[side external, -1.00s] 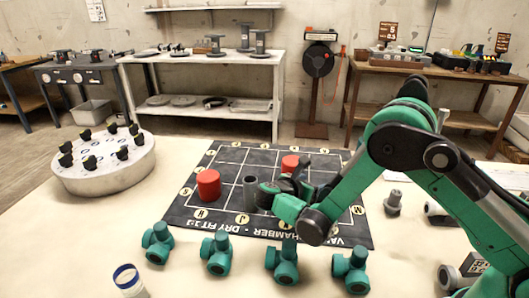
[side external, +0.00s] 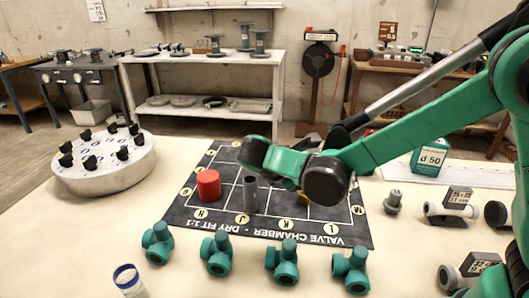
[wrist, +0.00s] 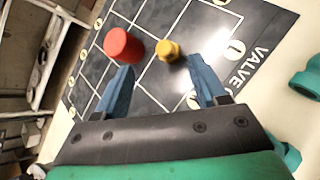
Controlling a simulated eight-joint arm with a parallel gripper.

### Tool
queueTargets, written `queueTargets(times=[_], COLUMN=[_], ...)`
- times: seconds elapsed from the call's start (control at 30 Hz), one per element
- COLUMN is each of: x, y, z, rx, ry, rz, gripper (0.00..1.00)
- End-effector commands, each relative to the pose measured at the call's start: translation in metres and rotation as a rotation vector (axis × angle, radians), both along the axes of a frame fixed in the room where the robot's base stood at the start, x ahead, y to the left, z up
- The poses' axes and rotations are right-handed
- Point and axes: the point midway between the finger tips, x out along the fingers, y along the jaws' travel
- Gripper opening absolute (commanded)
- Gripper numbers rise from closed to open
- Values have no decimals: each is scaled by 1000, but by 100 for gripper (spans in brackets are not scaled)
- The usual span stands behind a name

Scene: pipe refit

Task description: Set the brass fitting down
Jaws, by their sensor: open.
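The brass fitting (wrist: 168,50) rests on the black gridded mat (wrist: 150,98) in the wrist view. A bit of the fitting (side external: 303,199) shows below my arm in the side external view; the rest is hidden. My gripper (wrist: 160,63) is open, its two blue fingers wide apart and empty. In the picture the fitting is just beyond the fingertips, between their lines and nearer the right one. It touches neither finger. The side external view hides the fingers behind my arm.
A red cylinder (wrist: 122,45) stands left of the fitting in the wrist view. In the side external view, a red cylinder (side external: 208,186) and a grey tube (side external: 250,194) stand on the mat. Several green pipe fittings (side external: 286,262) line its front. A round white stand (side external: 104,166) is left.

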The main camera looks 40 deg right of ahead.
Motion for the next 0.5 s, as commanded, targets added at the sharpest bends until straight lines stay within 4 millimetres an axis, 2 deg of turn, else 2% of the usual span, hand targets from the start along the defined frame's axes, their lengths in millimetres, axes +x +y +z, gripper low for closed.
queueTargets(times=[0.03, 0.2, 0.5], x=[-8, -35, -82], y=[-9, -20, -16], z=[8, 23, 34], rx=[101, 471, 1067], ry=[-67, -316, -704], rz=[-58, -299, -835], gripper=[65, 65, 65])
